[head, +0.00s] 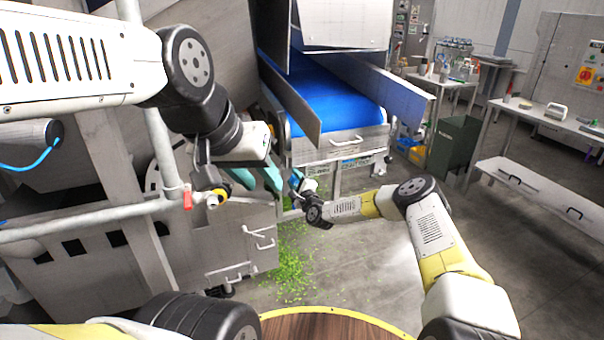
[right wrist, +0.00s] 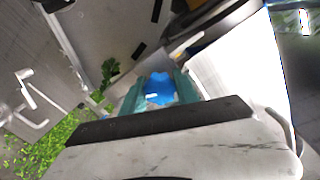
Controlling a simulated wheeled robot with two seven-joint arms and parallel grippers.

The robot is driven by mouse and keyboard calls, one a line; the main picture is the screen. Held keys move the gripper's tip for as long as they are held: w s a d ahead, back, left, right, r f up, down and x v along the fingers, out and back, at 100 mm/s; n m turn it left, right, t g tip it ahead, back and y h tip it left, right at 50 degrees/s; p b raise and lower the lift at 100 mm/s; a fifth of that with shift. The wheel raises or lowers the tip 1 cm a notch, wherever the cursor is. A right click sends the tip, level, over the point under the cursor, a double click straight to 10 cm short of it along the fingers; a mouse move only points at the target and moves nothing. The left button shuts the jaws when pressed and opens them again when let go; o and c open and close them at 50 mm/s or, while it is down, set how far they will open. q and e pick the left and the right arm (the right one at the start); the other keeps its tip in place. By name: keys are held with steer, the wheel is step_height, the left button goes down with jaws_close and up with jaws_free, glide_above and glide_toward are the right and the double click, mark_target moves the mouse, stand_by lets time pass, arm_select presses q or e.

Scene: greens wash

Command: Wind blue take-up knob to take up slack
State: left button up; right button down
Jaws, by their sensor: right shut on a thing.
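The blue take-up knob (right wrist: 159,88) shows in the right wrist view between the two teal fingers of my right gripper (right wrist: 160,92), which is shut on it. The fingers hide its sides. In the head view my right gripper (head: 297,181) is beside the conveyor's lower end, small and partly hidden by its own wrist. The blue conveyor belt (head: 328,97) runs between steel side guards.
Green leaf scraps (head: 292,268) lie on the floor below and also show in the right wrist view (right wrist: 50,145). A pipe rail with a red clip (head: 187,200) stands at the left. A dark green bin (head: 455,147) and workbenches stand right, with open floor before them.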

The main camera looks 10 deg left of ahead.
steer(key=m, duration=0.4)
steer(key=shift+d+f+m, duration=0.1)
steer(key=shift+f+m, duration=0.1)
steer(key=shift+m, duration=0.2)
stand_by(0.4)
steer(key=c, duration=1.1)
jaws_free()
steer(key=shift+o, duration=0.9)
steer(key=shift+r, duration=0.1)
steer(key=v, duration=0.7)
steer(key=shift+s+d, duration=0.2)
steer(key=shift+s, duration=0.1)
